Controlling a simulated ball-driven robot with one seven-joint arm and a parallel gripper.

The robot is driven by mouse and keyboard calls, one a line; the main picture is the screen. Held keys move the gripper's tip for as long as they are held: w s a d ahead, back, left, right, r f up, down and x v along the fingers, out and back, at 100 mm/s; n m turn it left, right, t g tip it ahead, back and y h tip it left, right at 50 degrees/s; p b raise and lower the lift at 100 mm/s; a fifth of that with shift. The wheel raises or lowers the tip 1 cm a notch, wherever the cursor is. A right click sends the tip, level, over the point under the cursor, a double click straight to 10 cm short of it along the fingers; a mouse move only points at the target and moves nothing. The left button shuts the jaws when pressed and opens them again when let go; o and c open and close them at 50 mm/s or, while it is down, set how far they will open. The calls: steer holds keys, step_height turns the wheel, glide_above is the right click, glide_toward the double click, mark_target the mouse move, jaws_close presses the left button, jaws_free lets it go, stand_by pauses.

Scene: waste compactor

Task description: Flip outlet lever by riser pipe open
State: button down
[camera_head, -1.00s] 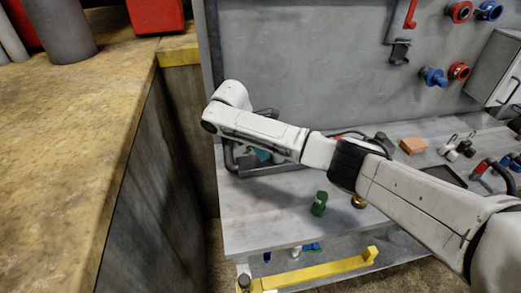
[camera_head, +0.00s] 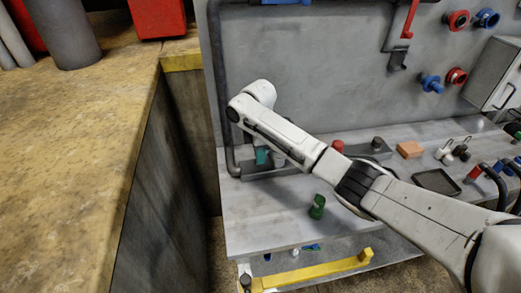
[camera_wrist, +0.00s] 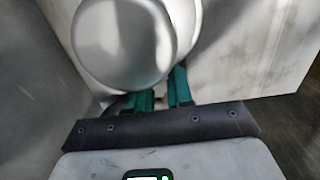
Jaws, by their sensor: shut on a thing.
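The dark riser pipe (camera_head: 222,85) runs down the left edge of the grey panel and bends at the bench. My gripper (camera_head: 262,156) is low beside this bend, with teal fingertips partly hidden by my arm. In the wrist view its two teal fingers (camera_wrist: 160,92) are close together, shut on what I take to be the outlet lever. The lever itself cannot be made out. A pale rounded shape (camera_wrist: 122,42) covers the fingertips there. A small light grey piece (camera_head: 279,160) shows right of the fingers in the head view.
A green fitting (camera_head: 317,206) stands on the bench below my arm. An orange block (camera_head: 410,149) and a dark tray (camera_head: 437,182) are to the right. A red lever (camera_head: 410,18) is on the upper panel. The yellow-topped counter (camera_head: 80,150) borders the left.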

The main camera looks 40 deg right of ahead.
steer(key=shift+a+r+t+y+p, duration=0.1)
steer(key=shift+r+t+y+p, duration=0.1)
steer(key=shift+t+y+p, duration=0.45)
steer(key=shift+b, duration=0.3)
steer(key=c, duration=1.2)
jaws_free()
steer(key=r, duration=0.3)
steer(key=d+r+b, duration=0.1)
steer(key=r, duration=0.6)
steer(key=shift+s+d+r, duration=0.2)
steer(key=shift+s+r, duration=0.15)
steer(key=shift+s, duration=0.05)
